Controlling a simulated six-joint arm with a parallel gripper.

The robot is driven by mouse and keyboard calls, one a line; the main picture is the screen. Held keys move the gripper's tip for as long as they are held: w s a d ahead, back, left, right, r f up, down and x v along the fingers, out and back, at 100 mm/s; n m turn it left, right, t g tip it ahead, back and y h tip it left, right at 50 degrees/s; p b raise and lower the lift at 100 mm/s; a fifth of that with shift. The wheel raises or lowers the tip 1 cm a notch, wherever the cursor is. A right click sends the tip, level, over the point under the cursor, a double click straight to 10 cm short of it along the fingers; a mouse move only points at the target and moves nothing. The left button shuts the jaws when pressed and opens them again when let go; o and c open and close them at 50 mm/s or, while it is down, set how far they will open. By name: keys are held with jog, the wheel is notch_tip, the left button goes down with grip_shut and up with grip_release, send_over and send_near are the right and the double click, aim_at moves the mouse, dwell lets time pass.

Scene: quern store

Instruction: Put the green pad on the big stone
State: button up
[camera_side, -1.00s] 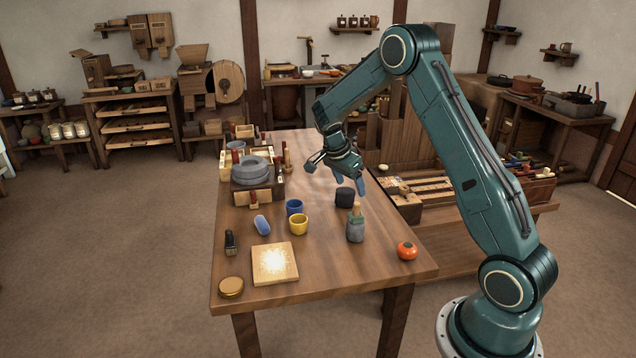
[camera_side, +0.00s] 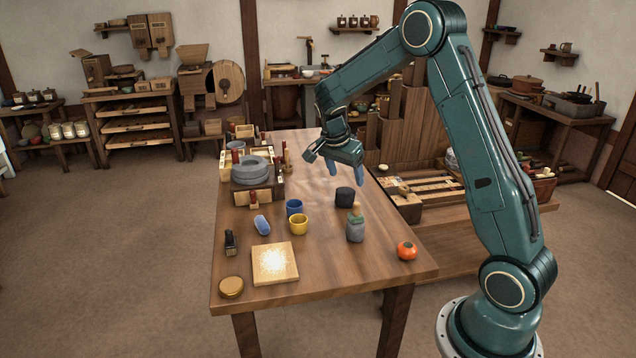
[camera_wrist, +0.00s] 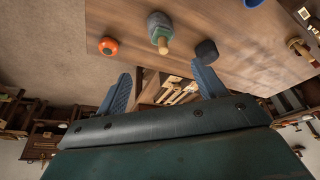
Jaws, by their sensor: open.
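The big stone (camera_side: 250,170) is a grey round stack set in a wooden frame at the left of the table. A green pad (camera_side: 356,218) shows as a band on top of a small grey stone (camera_side: 355,232) with a wooden handle standing up through it. In the wrist view the green pad (camera_wrist: 160,31) lies between the grey stone and the handle. My gripper (camera_side: 347,175) hangs above the table, behind and above the pad, apart from it. Its blue fingers are spread and empty, and they also show in the wrist view (camera_wrist: 161,70).
A black cylinder (camera_side: 345,197) stands behind the pad. A blue cup (camera_side: 294,208), a yellow cup (camera_side: 299,225), and a blue oblong (camera_side: 262,225) lie to the left. An orange round thing (camera_side: 407,251) is at the right. A pale square board (camera_side: 275,264) lies in front.

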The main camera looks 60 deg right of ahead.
jog(key=s+a+r+n+t+y, duration=0.1)
jog(key=s+a+r+n+t, duration=0.1)
jog(key=s+a+r+n, duration=0.35)
jog(key=s+a+r+n+t, duration=0.1)
jog(key=s+a+r+n, duration=0.15)
jog(key=a+r, duration=0.5)
jog(key=s+a+n+t+y, duration=0.1)
jog(key=s+a+n, duration=0.4)
jog(key=s, duration=0.2)
jog(key=s+a+r+n+t+y, duration=0.1)
jog(key=s+a+n+t+y, duration=0.1)
jog(key=s+a+n, duration=0.4)
jog(key=s, duration=0.2)
jog(key=shift+s+a+r+n, duration=0.15)
jog(key=shift+s+r+n, duration=0.05)
jog(key=shift+s+n, duration=0.1)
